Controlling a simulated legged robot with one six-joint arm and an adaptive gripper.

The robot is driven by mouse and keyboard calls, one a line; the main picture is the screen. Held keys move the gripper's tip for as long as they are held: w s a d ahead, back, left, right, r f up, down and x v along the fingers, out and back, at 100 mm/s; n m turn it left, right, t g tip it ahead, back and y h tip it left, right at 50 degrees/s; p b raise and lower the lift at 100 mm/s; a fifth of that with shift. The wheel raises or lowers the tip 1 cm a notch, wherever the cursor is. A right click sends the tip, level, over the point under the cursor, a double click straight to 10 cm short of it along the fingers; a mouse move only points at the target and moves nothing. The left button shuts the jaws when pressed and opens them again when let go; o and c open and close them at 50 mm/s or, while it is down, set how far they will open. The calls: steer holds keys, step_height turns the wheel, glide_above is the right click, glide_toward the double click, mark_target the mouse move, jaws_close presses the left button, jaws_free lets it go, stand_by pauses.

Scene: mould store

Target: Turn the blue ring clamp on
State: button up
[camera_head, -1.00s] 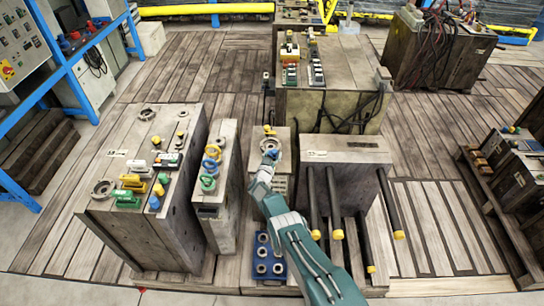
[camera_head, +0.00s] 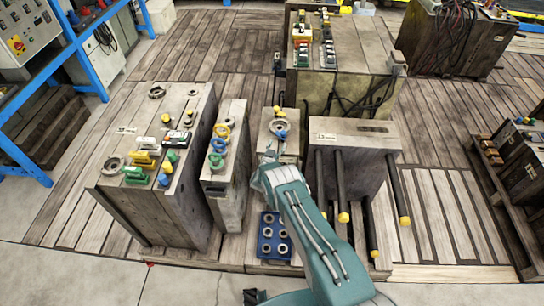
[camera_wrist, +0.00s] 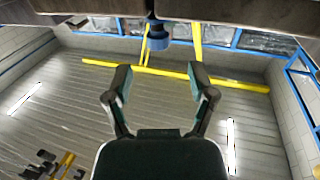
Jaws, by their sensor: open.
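A small blue part (camera_head: 282,134) stands on the narrow mould block in front of my gripper, beside a grey ring (camera_head: 280,126). A blue piece on a dark stem (camera_wrist: 157,40) also shows in the wrist view, ahead of my fingertips and above the gap between them. A separate blue ring (camera_head: 218,145) stands on the mould to the left, between a yellow ring (camera_head: 221,130) and a green ring (camera_head: 216,161). My gripper (camera_wrist: 159,78) is open and empty, its fingers apart. In the head view its fingertips are hard to make out.
A wide mould (camera_head: 172,190) with coloured fittings stands at the left. A mould with dark rods (camera_head: 355,150) stands close right of my arm.

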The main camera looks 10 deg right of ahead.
steer(key=v, duration=0.6)
stand_by(0.3)
